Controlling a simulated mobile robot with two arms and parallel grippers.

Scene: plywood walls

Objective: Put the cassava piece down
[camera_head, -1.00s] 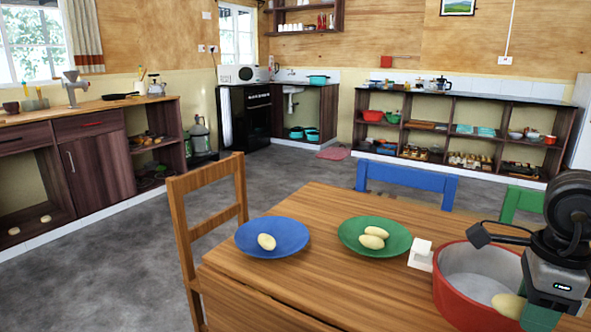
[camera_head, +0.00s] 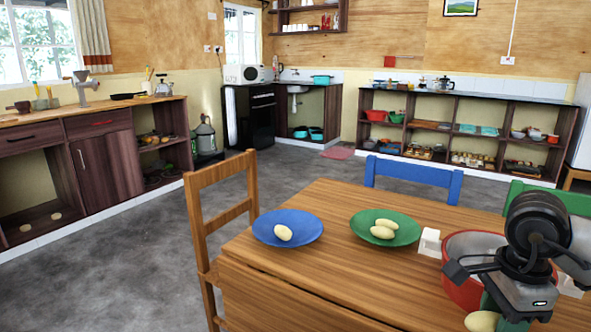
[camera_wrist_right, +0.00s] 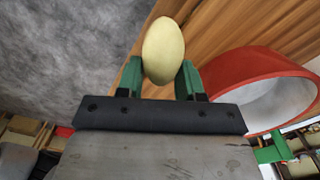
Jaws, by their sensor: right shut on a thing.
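A pale cassava piece (camera_head: 482,321) is at the bottom edge of the head view, partly cut off. In the right wrist view the cassava piece (camera_wrist_right: 163,45) sits between the green fingertips. My right gripper (camera_wrist_right: 161,72) is shut on it. In the head view that gripper (camera_head: 495,310) is in front of the red pot (camera_head: 462,285), outside its rim. The wrist view shows the pot (camera_wrist_right: 250,72) right of the cassava, with wooden tabletop and grey floor behind. A blue plate (camera_head: 275,235) holds one pale piece; a green plate (camera_head: 365,232) holds two. My left gripper is not in view.
The wooden table (camera_head: 320,270) has bare top in front of the plates. A wooden chair (camera_head: 222,205) stands at its left, a blue chair (camera_head: 413,178) behind and a green chair (camera_head: 550,196) at the right. Counters and shelves line the walls.

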